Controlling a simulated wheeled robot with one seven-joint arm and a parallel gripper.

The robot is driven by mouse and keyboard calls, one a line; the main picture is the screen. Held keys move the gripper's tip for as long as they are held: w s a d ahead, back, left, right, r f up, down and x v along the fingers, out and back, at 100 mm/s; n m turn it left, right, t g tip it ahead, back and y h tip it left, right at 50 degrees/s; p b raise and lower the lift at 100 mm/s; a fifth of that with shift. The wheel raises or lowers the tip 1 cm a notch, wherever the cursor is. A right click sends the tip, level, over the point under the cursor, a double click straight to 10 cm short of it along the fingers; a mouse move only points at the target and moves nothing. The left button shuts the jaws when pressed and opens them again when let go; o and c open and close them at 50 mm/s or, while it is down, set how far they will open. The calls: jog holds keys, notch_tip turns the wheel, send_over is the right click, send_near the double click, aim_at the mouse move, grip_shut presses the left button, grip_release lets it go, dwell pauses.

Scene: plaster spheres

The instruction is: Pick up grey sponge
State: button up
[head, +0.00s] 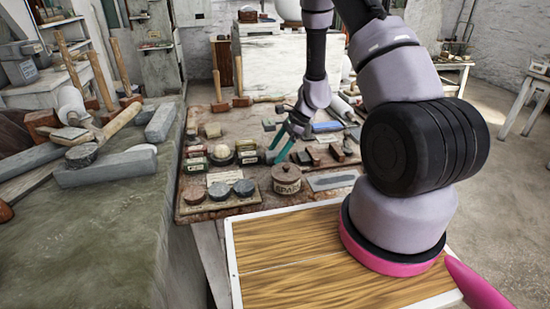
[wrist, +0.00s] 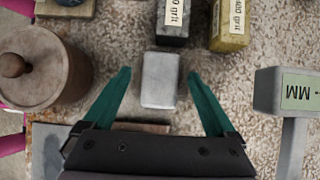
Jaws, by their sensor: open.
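A small light grey block, which looks to be the grey sponge (wrist: 160,84), lies on the speckled table top in the middle of the wrist view. My gripper (wrist: 160,74) is open, with one teal finger on each side of the sponge. A gap shows between the sponge and each finger, so neither appears to touch it. In the head view my gripper (head: 275,155) is low over the work table, and the sponge is hard to make out beside the fingers.
A dark block (wrist: 173,20) and a yellow block (wrist: 230,24), both with grit labels, lie just beyond the sponge. A lidded pot (wrist: 40,68) stands to the left. A grey tool with an MM label (wrist: 290,92) lies to the right. Bare table shows around the sponge.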

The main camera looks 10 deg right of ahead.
aim_at(275, 153)
jog(key=shift+a+f, duration=0.35)
jog(key=shift+f, duration=0.25)
jog(key=c, duration=1.4)
notch_tip(275, 153, up, 10)
jog(key=shift+r, duration=0.1)
